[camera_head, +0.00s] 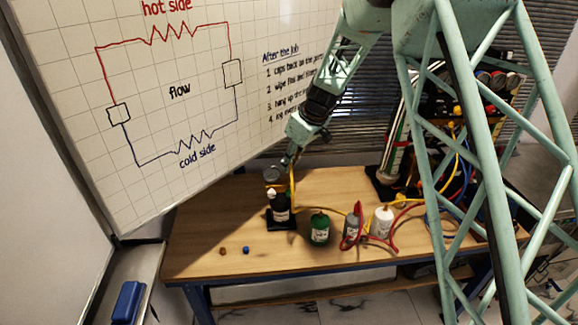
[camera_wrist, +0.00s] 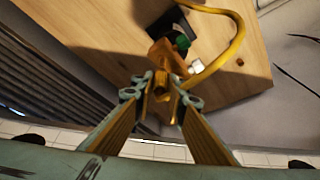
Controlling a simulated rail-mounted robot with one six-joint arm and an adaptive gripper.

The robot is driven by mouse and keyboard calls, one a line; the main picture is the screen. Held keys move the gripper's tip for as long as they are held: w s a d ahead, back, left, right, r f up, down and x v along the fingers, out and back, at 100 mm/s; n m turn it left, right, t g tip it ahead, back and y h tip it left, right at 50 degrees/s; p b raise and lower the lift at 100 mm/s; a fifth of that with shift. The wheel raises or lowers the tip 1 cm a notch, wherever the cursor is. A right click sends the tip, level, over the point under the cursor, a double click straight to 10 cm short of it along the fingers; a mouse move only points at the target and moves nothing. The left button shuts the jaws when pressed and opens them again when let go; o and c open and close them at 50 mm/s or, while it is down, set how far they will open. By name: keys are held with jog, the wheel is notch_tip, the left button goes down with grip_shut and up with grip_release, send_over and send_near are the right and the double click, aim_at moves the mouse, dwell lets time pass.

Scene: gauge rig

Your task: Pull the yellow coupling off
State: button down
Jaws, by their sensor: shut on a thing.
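The yellow coupling (camera_wrist: 161,86) sits between the fingertips of my gripper (camera_wrist: 166,84) in the wrist view, and the gripper is shut on it. A yellow hose (camera_wrist: 236,40) curves round beside it. Just beyond the coupling is an orange-brown fitting (camera_wrist: 164,52); I cannot tell whether the two touch. The coupling is too small to make out there.
A whiteboard (camera_head: 180,120) stands behind left.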

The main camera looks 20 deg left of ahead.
jog(key=shift+r, duration=0.45)
jog(key=shift+r, duration=0.1)
